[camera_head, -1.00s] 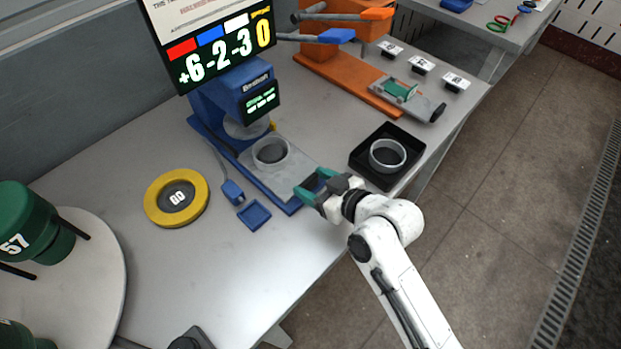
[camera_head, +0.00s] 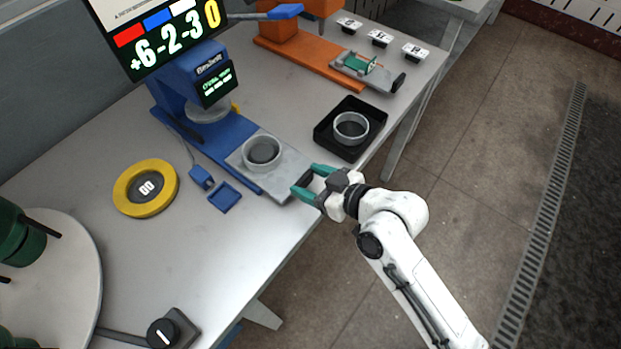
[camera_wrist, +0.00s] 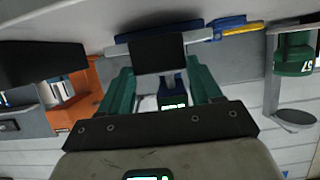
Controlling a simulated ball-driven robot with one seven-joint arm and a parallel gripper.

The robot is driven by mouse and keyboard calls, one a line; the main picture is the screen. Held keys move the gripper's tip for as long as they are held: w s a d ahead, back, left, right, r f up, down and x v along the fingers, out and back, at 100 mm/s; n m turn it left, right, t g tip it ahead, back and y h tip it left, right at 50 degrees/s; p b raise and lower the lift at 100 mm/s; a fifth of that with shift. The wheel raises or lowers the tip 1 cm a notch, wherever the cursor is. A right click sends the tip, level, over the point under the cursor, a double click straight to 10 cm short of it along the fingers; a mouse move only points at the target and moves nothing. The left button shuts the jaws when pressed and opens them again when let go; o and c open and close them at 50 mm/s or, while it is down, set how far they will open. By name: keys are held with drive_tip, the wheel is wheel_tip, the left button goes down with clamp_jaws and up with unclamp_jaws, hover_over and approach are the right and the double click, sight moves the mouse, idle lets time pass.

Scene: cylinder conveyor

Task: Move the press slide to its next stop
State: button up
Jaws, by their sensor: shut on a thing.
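The blue press (camera_head: 185,85) stands on the grey table. Its grey slide (camera_head: 283,180) sticks out from under the press head toward the table's front edge, with a grey cup (camera_head: 262,151) on it. My gripper (camera_head: 311,183) has green fingers and is shut on the dark handle (camera_head: 304,181) at the slide's outer end. In the wrist view the black handle block (camera_wrist: 158,53) sits between my fingers. The cup is clear of the round press head (camera_head: 208,110).
A black tray (camera_head: 325,138) with a ring-shaped part (camera_head: 351,128) lies right of the slide. An orange fixture (camera_head: 310,60) stands behind. Floor is open at right.

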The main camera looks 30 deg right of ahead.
drive_tip(key=o, duration=1.5)
drive_tip(key=shift+s, duration=0.15)
drive_tip(key=b+v, duration=0.2)
drive_tip(key=v, duration=0.8)
drive_tip(key=shift+s+d+r, duration=0.15)
drive_tip(key=shift+s+r, duration=0.05)
drive_tip(key=shift+s, duration=0.15)
drive_tip(key=s+d+f+m+g+h, duration=0.1)
drive_tip(key=s+f+g, duration=0.3)
drive_tip(key=s+d+f+m+g+h, duration=0.1)
drive_tip(key=s+f+g+h, duration=0.1)
drive_tip(key=s+f+g, duration=0.2)
drive_tip(key=s+f+m+g+h, duration=0.1)
drive_tip(key=s+f+m+g, duration=0.1)
drive_tip(key=s+f+g, duration=0.2)
drive_tip(key=shift+d+f, duration=0.4)
drive_tip(key=shift+f, duration=0.25)
